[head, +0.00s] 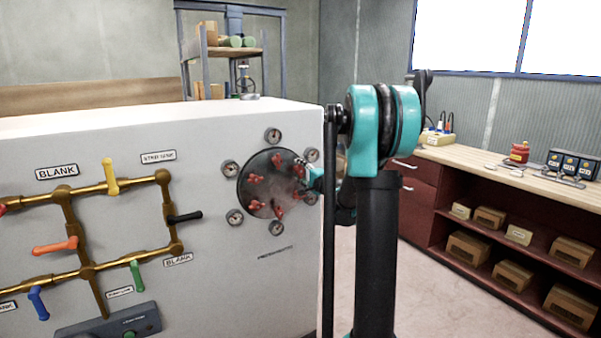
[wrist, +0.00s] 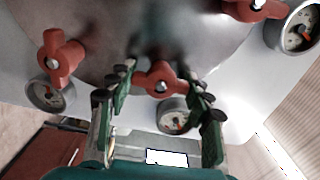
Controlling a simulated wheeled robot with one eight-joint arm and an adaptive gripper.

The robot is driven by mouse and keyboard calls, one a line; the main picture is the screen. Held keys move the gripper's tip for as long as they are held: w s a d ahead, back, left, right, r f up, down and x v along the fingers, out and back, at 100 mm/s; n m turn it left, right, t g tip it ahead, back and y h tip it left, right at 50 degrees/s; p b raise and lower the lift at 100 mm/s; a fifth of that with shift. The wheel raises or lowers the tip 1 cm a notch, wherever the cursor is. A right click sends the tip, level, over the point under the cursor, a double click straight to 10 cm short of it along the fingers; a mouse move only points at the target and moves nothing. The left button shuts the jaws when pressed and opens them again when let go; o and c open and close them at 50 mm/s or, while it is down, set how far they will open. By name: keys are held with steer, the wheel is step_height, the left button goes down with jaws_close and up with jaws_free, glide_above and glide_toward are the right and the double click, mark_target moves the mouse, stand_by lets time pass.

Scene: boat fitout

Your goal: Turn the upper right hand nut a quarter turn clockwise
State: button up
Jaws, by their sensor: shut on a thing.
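A round grey plate (head: 268,190) on the white panel carries several red wing nuts around its rim. My gripper (head: 306,178) is at the plate's right edge and partly covers the upper right nut (head: 298,168). In the wrist view, my gripper (wrist: 162,80) has its dark green fingers on both sides of one red nut (wrist: 160,77) and is shut on it. Another red nut (wrist: 61,57) shows to the left and one (wrist: 254,9) at the upper right, both apart from the fingers. The exact finger contact is blurred.
Several small gauges, one at the plate's top (head: 273,135), surround the plate. Brass pipes (head: 120,185) with coloured levers run across the panel at left. A workbench (head: 500,165) with shelves stands at right, with clear floor before it.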

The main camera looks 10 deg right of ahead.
stand_by(0.3)
steer(key=o, duration=1.2)
steer(key=shift+c, duration=0.2)
steer(key=v, duration=1.2)
